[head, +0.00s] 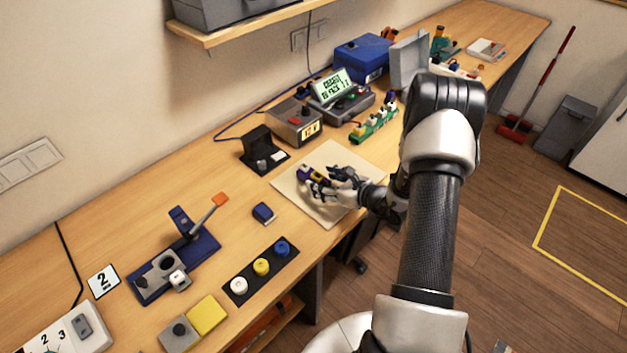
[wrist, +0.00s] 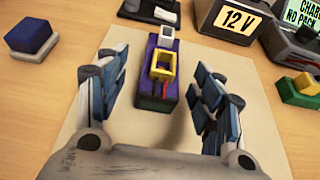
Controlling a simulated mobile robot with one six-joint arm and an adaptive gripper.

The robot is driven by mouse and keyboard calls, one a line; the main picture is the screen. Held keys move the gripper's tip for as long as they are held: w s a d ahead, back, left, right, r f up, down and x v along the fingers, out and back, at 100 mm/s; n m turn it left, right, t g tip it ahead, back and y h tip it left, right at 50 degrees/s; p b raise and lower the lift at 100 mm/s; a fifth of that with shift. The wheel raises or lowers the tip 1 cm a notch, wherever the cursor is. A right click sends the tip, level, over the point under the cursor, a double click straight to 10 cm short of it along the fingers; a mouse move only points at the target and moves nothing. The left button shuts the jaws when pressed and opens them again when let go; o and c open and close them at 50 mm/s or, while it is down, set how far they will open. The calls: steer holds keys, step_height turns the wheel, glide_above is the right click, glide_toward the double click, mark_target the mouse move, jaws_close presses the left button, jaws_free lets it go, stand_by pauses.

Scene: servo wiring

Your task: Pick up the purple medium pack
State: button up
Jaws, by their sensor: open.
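The purple medium pack (wrist: 155,87) lies on a pale mat (wrist: 110,145) in the wrist view, with a yellow frame-like part and a small white block at its far end. In the head view the purple pack (head: 318,176) shows partly beside my gripper's fingers. My gripper (wrist: 160,95) is open, with one finger on each side of the pack. Gaps show between the fingers and the pack, so it is not gripped. The pack's near end is clear of the palm in the wrist view.
A 12 V box (head: 298,122) and a charger with a lit screen (head: 340,95) stand behind the mat. A black stand (head: 263,150) is left of it. A small blue block (head: 263,213) lies nearer, by a strip of coloured knobs (head: 261,268). Bench around the blue block is clear.

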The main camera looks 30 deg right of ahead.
mark_target(314, 174)
steer(key=x, duration=0.3)
steer(key=b+x, duration=0.1)
steer(key=x, duration=0.1)
steer(key=shift+w+r, duration=0.1)
steer(key=shift+r, duration=0.2)
steer(key=shift+c, duration=0.4)
steer(key=c, duration=1.4)
steer(key=shift+d+r, duration=0.1)
steer(key=shift+r, duration=0.1)
